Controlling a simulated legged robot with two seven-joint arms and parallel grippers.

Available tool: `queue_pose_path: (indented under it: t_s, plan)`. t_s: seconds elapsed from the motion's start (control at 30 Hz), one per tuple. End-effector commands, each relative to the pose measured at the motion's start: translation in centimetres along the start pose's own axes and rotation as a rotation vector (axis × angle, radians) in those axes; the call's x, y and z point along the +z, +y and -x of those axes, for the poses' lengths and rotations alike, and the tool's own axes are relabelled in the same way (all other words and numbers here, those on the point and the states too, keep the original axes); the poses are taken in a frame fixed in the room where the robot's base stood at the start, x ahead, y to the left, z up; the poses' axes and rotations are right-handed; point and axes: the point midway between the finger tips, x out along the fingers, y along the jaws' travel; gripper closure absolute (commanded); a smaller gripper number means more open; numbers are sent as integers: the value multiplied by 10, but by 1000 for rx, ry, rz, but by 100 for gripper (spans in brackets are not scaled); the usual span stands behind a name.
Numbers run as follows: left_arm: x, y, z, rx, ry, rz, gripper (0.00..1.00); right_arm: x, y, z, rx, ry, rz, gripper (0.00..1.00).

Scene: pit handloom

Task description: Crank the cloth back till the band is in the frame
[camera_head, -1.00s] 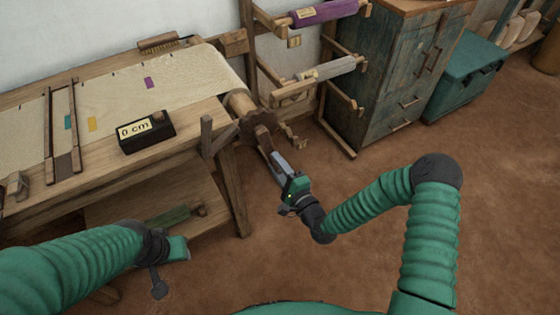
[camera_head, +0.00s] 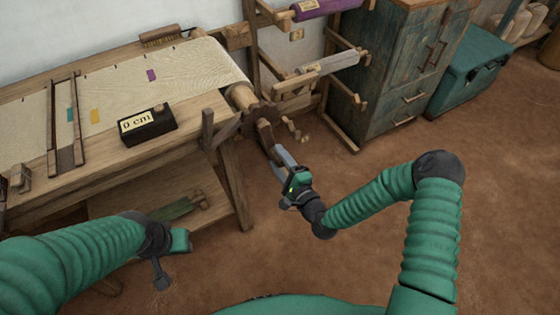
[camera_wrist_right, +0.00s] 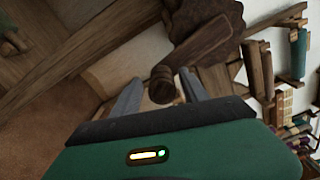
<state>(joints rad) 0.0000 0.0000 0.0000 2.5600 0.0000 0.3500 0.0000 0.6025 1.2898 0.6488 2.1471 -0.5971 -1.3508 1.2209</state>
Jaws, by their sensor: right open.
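The pale cloth (camera_head: 120,90) lies along the loom at the left, with teal (camera_head: 69,115), orange (camera_head: 94,116) and purple (camera_head: 151,75) marks. A narrow wooden frame (camera_head: 52,130) lies across it, with the teal mark inside near its right bar. The cloth roller (camera_head: 241,97) has a dark wooden crank (camera_head: 265,133) at its right end. My right gripper (camera_head: 281,155) is open at the crank. In the right wrist view, the crank's rounded handle end (camera_wrist_right: 162,85) shows between the parted fingers; contact is unclear. My left gripper (camera_head: 163,268) hangs before the loom, its jaws unclear.
A black box (camera_head: 148,128) reading "0 cm" sits on the loom's front beam. A wooden rack with purple (camera_head: 318,9) and pale (camera_head: 330,66) rolls stands behind the crank. A blue-green cabinet (camera_head: 395,75) and teal chest (camera_head: 468,75) stand right. The brown floor is clear.

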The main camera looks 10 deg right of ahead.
Motion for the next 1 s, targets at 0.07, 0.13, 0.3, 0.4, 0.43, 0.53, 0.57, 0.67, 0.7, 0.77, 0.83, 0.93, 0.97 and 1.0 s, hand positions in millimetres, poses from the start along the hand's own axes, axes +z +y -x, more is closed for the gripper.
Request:
queue_pose_path:
  t_s: [0.07,0.13,0.3,0.4,0.43,0.53,0.57,0.67,0.7,0.77,0.83,0.93,0.97,1.0]
  plan:
    - [0,0,1,0,0,0,64,0,-1,3,0,0,0,48]
    - [-1,0,3,0,0,0,64,0,-1,11,2,1,0,48]
    - [-3,0,12,0,0,0,64,0,-2,52,3,3,-3,48]
    - [-4,0,16,0,0,0,64,-1,-1,82,4,4,-4,48]
    - [-4,0,17,0,0,0,64,-1,-2,91,4,4,-5,48]
    - [-5,0,20,0,0,0,64,-1,0,120,4,4,-6,48]
    - [-5,0,20,0,0,0,64,-2,0,127,5,5,-5,48]
    - [-5,0,22,0,0,0,64,-2,1,149,4,4,-5,48]
    - [-5,0,22,0,0,0,64,-2,1,155,3,4,-4,48]
    - [-5,0,22,0,0,0,64,-2,2,162,4,3,-2,48]
    - [-5,0,23,0,0,0,64,-2,1,167,2,1,-3,48]
    - [-5,0,22,0,0,0,64,-2,1,170,2,2,-2,48]
    - [-5,0,22,0,0,0,64,-2,1,170,2,2,-2,48]
    - [-5,0,22,0,0,0,64,-2,1,169,2,2,-2,48]
